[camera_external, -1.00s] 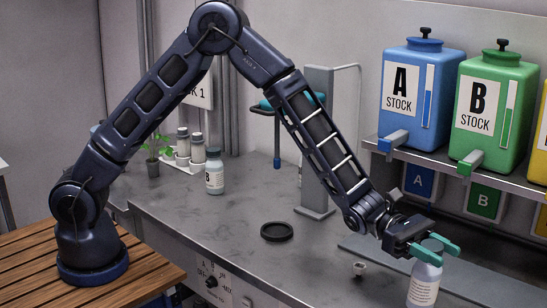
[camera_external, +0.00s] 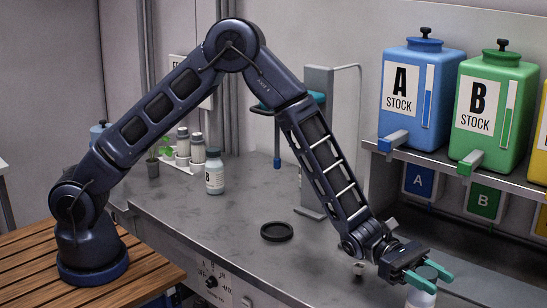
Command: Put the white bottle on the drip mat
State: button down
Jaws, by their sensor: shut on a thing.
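My gripper (camera_external: 429,278), with teal fingers, is at the lower right, shut on the white bottle (camera_external: 421,298). The fingers close around the bottle's top, one on each side. The bottle looks roughly upright, its lower part is cut off by the frame's bottom edge. I cannot tell whether its base touches anything. A flat dark grey slab, which looks like the drip mat (camera_external: 490,287), lies on the bench under the stock tanks, to the right of and behind the bottle.
A round black dish (camera_external: 277,231) lies mid-bench. A bottle marked B (camera_external: 214,176) stands further left, near a small rack of bottles (camera_external: 190,150). A grey stand (camera_external: 317,150) rises behind my arm. Blue (camera_external: 416,135) and green (camera_external: 499,150) stock tanks sit on the shelf at right.

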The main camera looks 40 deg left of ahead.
jog(key=c, duration=0.8)
grip_release()
jog(key=shift+f, duration=0.1)
jog(key=v, duration=1.2)
jog(key=shift+s+a+r, duration=0.1)
jog(key=shift+r, duration=0.2)
